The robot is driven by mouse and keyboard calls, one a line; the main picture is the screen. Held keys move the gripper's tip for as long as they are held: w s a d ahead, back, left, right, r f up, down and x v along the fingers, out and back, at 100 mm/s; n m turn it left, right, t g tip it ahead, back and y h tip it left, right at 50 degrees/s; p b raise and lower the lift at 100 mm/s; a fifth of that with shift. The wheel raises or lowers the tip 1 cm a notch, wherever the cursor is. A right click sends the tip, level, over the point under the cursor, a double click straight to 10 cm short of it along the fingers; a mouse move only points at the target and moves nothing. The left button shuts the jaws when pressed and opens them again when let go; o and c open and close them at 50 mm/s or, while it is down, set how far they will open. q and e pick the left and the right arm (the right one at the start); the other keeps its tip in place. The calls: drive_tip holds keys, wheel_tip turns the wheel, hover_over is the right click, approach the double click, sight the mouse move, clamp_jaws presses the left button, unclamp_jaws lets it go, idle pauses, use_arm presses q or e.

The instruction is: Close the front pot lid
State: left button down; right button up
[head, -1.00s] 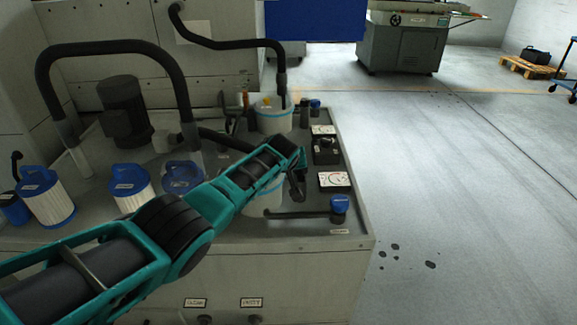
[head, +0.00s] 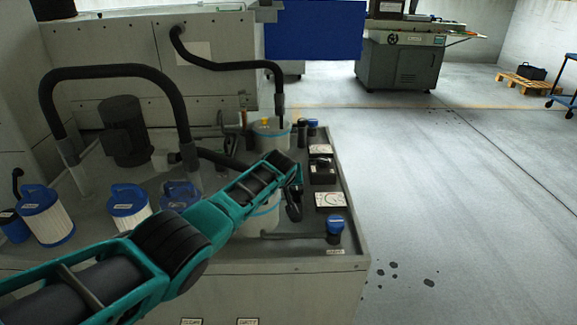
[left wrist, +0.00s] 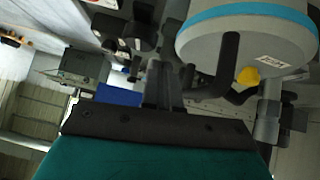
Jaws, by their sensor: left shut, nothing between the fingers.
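The front pot (head: 262,222) is a pale tub with a light blue band, mostly hidden behind my left arm in the head view. Its lid cannot be made out there. My left gripper (head: 294,212) points down just right of this pot, shut and empty. In the left wrist view its dark fingers (left wrist: 162,86) are together, beside a grey round pot lid (left wrist: 240,45) with a blue rim, a label, a yellow knob and a black tube. I cannot tell which pot this is. My right gripper is not in view.
The back pot (head: 271,137) has a yellow knob and a hose running into it. Black boxes with a dial (head: 330,201) and a blue-capped post (head: 334,228) stand along the right edge. Blue-topped filters (head: 128,205) and a motor (head: 124,130) are at left.

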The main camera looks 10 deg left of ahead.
use_arm(q)
drive_tip(key=shift+w+d+r+p+v, duration=0.4)
drive_tip(key=shift+p+v, duration=2.7)
drive_tip(key=shift+v, duration=2.5)
drive_tip(key=s+a+f+m+h, duration=0.1)
drive_tip(key=s+f+m+h, duration=0.15)
drive_tip(key=s+f, duration=1.2)
drive_tip(key=s+a+m+t, duration=0.1)
drive_tip(key=s+a, duration=0.1)
drive_tip(key=s, duration=0.8)
drive_tip(key=s+a+m, duration=0.2)
drive_tip(key=s+a, duration=0.1)
drive_tip(key=s, duration=0.6)
drive_tip(key=shift+s+r+t, duration=0.4)
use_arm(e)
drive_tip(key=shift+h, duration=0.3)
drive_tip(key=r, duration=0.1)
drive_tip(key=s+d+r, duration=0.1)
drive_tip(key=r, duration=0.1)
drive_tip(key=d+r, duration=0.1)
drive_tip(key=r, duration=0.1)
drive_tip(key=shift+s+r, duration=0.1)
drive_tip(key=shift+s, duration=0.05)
use_arm(q)
drive_tip(key=shift+w+d, duration=0.15)
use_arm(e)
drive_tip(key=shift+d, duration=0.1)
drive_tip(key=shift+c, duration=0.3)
